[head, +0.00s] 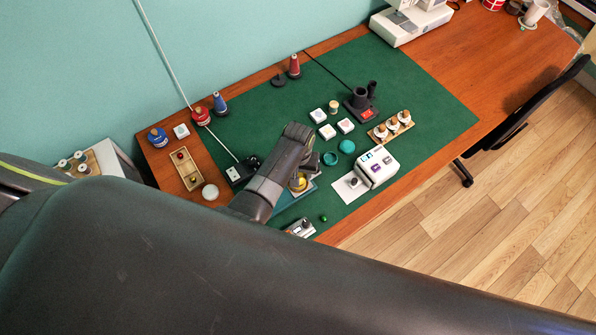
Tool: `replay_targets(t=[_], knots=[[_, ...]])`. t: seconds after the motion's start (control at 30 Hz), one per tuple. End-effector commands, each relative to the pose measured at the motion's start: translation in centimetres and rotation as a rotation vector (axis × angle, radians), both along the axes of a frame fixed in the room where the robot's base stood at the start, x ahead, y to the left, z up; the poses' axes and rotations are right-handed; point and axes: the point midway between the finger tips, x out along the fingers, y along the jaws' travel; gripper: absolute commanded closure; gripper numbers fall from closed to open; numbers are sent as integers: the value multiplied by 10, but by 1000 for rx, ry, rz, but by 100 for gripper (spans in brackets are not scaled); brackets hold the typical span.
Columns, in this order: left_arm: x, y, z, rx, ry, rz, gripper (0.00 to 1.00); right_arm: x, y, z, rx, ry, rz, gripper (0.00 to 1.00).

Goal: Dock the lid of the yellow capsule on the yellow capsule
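A yellow round piece (298,184), which looks like the yellow capsule, shows on a small pale-edged blue base near the front of the green mat. My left arm partly covers it. My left gripper (303,160) is at the end of the dark arm reaching over the mat, just above and beside the yellow piece. Its fingertips are hidden or too dark to make out, so I cannot tell whether it holds anything. I cannot make out a separate yellow lid. My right gripper is not in view.
A white device (376,167) is further right. A black box (240,173) with a rod is to the left. A large dark arm link covers the bottom.

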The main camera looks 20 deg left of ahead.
Motion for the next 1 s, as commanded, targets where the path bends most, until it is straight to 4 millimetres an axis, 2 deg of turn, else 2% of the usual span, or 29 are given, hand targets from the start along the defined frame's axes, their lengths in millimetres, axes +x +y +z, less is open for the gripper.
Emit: replay_targets(t=[1.0], knots=[[0,0,2,0,0,0,74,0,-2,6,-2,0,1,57]])
